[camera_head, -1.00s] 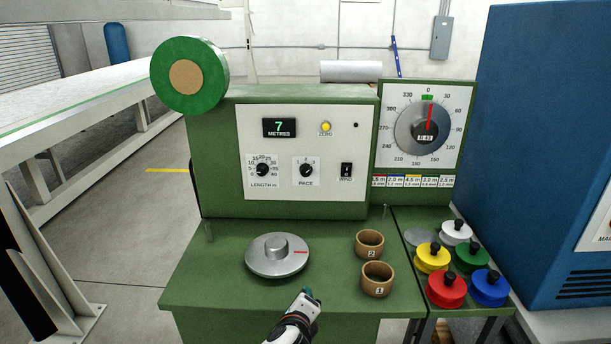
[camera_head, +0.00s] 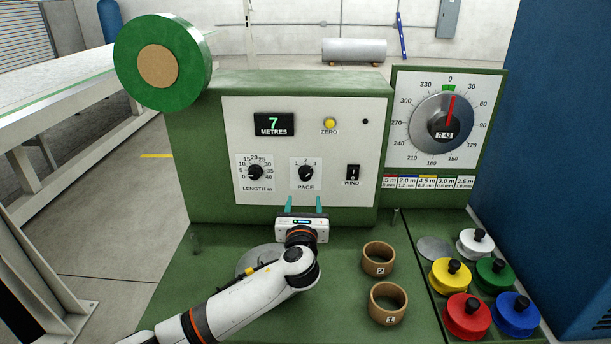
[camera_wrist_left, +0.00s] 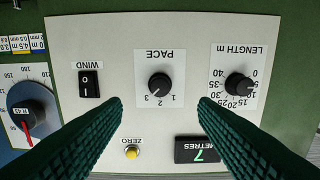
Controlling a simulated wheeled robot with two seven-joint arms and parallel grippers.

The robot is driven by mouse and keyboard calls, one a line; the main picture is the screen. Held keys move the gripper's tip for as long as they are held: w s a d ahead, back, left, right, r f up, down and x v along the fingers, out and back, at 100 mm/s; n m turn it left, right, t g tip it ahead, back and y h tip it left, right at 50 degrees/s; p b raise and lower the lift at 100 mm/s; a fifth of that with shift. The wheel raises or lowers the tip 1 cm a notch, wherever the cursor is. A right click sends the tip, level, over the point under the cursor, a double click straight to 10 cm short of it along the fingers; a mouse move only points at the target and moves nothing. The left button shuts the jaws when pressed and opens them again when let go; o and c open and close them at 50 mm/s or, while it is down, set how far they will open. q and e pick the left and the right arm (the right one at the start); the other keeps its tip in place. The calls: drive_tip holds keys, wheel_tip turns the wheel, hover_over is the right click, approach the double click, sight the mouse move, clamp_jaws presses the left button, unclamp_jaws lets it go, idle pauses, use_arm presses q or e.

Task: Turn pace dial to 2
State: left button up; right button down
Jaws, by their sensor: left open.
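The pace dial (camera_head: 306,173) is a small black knob on a white plate marked 1, 2, 3, in the middle of the white control panel. Its pale pointer mark is small and seems to lean toward 3. My left gripper (camera_head: 304,205) is open and empty, with its teal fingers pointing at the panel just below the dial. In the left wrist view, which is upside down, the pace dial (camera_wrist_left: 159,85) lies centred between the two spread fingers (camera_wrist_left: 159,104), beyond their tips and untouched. My right gripper is not in view.
The length dial (camera_head: 255,172) is left of the pace dial and the wind switch (camera_head: 352,174) right of it. The metres display (camera_head: 274,125) reads 7, beside the yellow zero button (camera_head: 329,124). Two brown cups (camera_head: 378,259) and several coloured knobbed pots (camera_head: 467,317) stand right of my arm.

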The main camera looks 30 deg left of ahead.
sight(306, 177)
use_arm(q)
drive_tip(key=p+x, duration=0.1)
drive_tip(key=x, duration=0.8)
drive_tip(key=shift+w+a+r, duration=0.1)
drive_tip(key=shift+w+a, duration=0.1)
drive_tip(key=shift+w, duration=0.05)
drive_tip(key=shift+w+a, duration=0.2)
drive_tip(key=shift+w, duration=0.15)
drive_tip(key=shift+a, duration=0.1)
drive_tip(key=shift+c, duration=0.3)
drive_tip(key=c, duration=0.9)
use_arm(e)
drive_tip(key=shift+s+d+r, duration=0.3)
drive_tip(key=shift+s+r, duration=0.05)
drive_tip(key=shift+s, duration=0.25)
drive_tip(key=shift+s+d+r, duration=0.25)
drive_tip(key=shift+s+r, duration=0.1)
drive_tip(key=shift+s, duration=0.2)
